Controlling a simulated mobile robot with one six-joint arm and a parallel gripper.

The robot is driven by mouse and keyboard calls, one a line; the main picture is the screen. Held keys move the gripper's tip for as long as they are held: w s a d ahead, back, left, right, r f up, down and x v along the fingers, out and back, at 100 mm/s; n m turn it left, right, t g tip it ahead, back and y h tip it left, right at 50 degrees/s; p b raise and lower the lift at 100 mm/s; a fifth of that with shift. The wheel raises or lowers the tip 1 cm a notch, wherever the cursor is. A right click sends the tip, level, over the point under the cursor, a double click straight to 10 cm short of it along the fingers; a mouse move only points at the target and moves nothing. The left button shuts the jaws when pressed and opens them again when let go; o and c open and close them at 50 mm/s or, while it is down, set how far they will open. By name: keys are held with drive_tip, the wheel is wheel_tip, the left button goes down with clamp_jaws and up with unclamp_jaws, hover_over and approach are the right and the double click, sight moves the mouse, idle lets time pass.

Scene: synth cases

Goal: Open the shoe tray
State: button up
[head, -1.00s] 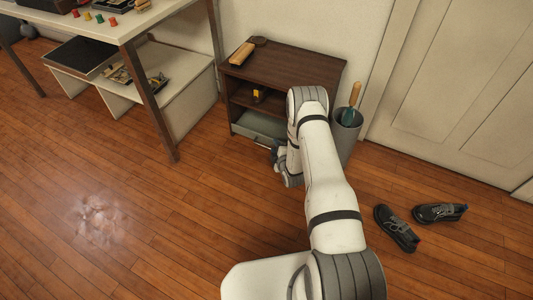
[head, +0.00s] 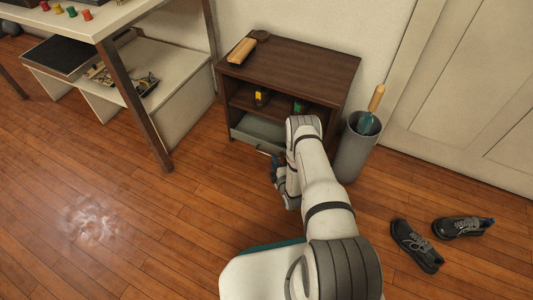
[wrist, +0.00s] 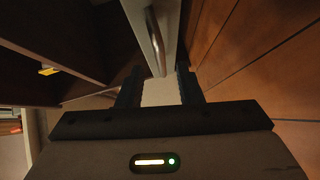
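The shoe tray (head: 257,132) is the grey-green pull-out in the bottom of the dark brown cabinet (head: 300,65). In the wrist view, the tray's pale front (wrist: 172,25) runs up from between my fingers, with a metal bar handle (wrist: 155,40) along it. My gripper (wrist: 158,82) is open, its two dark fingers apart, with the near end of the handle just ahead of the gap. I cannot tell whether they touch it. In the head view my gripper (head: 277,170) is low in front of the tray, partly hidden by my arm, which also covers the tray's right part.
A grey bin (head: 357,150) with a trowel (head: 372,105) stands right of the cabinet. Black shoes (head: 417,245) lie on the floor at right. A white workbench (head: 110,18) stands at left. The wooden floor in front of the cabinet is mostly clear.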

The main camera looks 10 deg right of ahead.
sight(268, 154)
drive_tip(key=w, duration=0.1)
drive_tip(key=w+b, duration=0.1)
drive_tip(key=w, duration=0.1)
drive_tip(key=w+a+f, duration=0.1)
drive_tip(key=shift+w+a+b, duration=0.1)
drive_tip(key=shift+w+b, duration=0.05)
drive_tip(key=shift+b, duration=0.25)
drive_tip(key=shift+w+a+r, duration=0.1)
drive_tip(key=shift+w+a, duration=0.1)
drive_tip(key=shift+w, duration=0.5)
drive_tip(key=shift+c, duration=0.5)
clamp_jaws()
